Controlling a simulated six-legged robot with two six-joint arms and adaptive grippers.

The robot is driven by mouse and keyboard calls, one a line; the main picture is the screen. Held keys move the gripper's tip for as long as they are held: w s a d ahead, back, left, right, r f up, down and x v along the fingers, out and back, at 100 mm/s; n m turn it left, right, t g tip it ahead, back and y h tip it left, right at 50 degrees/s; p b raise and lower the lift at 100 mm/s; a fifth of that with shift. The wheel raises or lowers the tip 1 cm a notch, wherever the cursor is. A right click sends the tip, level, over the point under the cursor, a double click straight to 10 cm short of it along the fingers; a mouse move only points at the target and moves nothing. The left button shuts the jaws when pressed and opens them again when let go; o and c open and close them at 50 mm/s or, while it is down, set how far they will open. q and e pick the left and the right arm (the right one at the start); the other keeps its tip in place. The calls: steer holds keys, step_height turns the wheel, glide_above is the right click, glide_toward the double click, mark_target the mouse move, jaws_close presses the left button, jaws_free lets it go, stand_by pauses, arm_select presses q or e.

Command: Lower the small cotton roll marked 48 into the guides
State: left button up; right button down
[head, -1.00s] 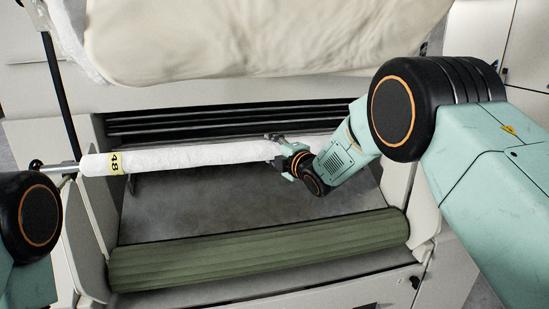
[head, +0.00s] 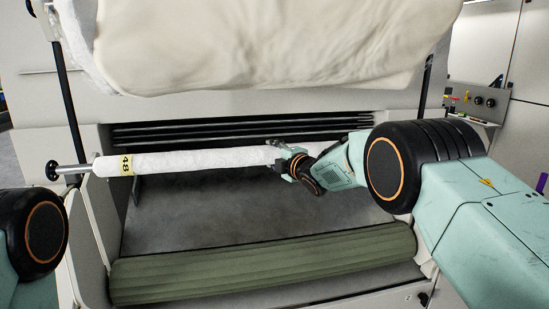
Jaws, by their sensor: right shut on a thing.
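The small cotton roll (head: 195,160) is a long white cylinder with a yellow band marked 48 (head: 126,165) near its left end. It lies almost level across the machine, in front of the dark slats. A metal shaft with a disc (head: 52,172) sticks out of its left end. My right gripper (head: 279,153) is shut on the roll right of its middle. The roll's far right part is partly hidden behind my right arm. A pale side plate (head: 88,235) stands at the left of the opening. I cannot tell whether the shaft touches any guide. My left gripper is not in view.
A large cream cotton mass (head: 270,45) hangs above the opening. A green ribbed roller (head: 265,262) spans the front below the roll. A grey sloping plate (head: 210,215) lies between them. A control panel (head: 475,103) is at right. A dark rod (head: 68,95) rises at left.

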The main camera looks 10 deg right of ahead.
steer(key=shift+r, duration=0.3)
steer(key=shift+f+b, duration=2.7)
steer(key=shift+f, duration=0.25)
step_height(320, 180, down, 6)
steer(key=b, duration=0.5)
steer(key=shift+s+f, duration=0.1)
steer(key=shift+f+b, duration=2.65)
steer(key=shift+f, duration=0.25)
steer(key=shift+f+b, duration=2.55)
steer(key=shift+f, duration=0.5)
